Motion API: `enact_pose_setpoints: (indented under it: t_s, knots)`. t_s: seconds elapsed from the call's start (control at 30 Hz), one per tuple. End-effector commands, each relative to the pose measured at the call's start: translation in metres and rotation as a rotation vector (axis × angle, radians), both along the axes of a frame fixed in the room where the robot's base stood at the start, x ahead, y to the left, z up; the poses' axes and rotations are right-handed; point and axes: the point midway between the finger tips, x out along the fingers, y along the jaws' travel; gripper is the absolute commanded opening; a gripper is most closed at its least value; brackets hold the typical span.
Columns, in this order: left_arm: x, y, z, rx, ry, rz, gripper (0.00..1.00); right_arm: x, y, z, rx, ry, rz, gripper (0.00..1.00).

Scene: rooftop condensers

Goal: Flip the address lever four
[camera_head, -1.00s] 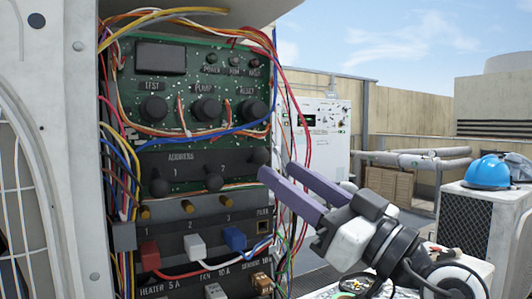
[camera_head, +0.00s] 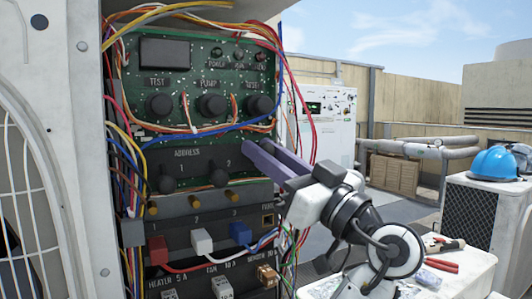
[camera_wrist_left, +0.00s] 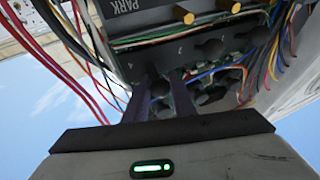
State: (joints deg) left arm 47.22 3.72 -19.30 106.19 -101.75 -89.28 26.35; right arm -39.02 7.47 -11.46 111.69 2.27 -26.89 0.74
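The address row (camera_head: 187,153) is a dark strip on the open control box, with black-knobbed levers. Lever one (camera_head: 166,184) and lever two (camera_head: 218,178) point downward. Lever four, at the right end, is hidden behind my fingers in the head view. In the left wrist view, which is upside down, the dark knob of lever four (camera_wrist_left: 158,85) shows between the two purple fingers. My left gripper (camera_head: 264,150) is at the row's right end, fingers apart on either side of that knob. I cannot tell whether they touch it. My right gripper is not in view.
Loose wires (camera_head: 302,75) hang down the box's right side beside my fingers. Round knobs (camera_head: 211,105) sit above the row; brass studs (camera_head: 193,201) and coloured switches (camera_head: 202,242) sit below. A blue helmet (camera_head: 495,163) rests on a condenser at the right.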

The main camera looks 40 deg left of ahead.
Motion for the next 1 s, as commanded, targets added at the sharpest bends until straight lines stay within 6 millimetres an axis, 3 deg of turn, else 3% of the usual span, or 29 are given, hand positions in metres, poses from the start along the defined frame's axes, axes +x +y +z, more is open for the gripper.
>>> enact_pose_setpoints:
  t_s: [0.43,0.73,0.77,0.8,0.87,1.0]
  knots:
    - [0.0006,0.0023,0.0072,-0.158,0.042,-0.001,0.01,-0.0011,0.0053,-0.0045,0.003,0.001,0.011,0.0]
    - [0.0007,0.0027,0.0086,-0.164,0.047,0.0,0.01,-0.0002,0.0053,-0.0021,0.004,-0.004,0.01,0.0]
    - [0.0007,0.0027,0.0087,-0.163,0.047,0.0,0.26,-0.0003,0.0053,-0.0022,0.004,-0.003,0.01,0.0]
    - [0.0007,0.0026,0.0088,-0.163,0.046,-0.001,0.33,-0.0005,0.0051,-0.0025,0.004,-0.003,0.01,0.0]
    - [0.0007,0.0027,0.0087,-0.163,0.046,-0.001,0.41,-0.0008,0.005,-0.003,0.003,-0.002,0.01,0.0]
    - [0.0007,0.0027,0.0085,-0.163,0.046,-0.001,0.41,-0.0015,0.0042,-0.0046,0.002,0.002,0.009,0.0]
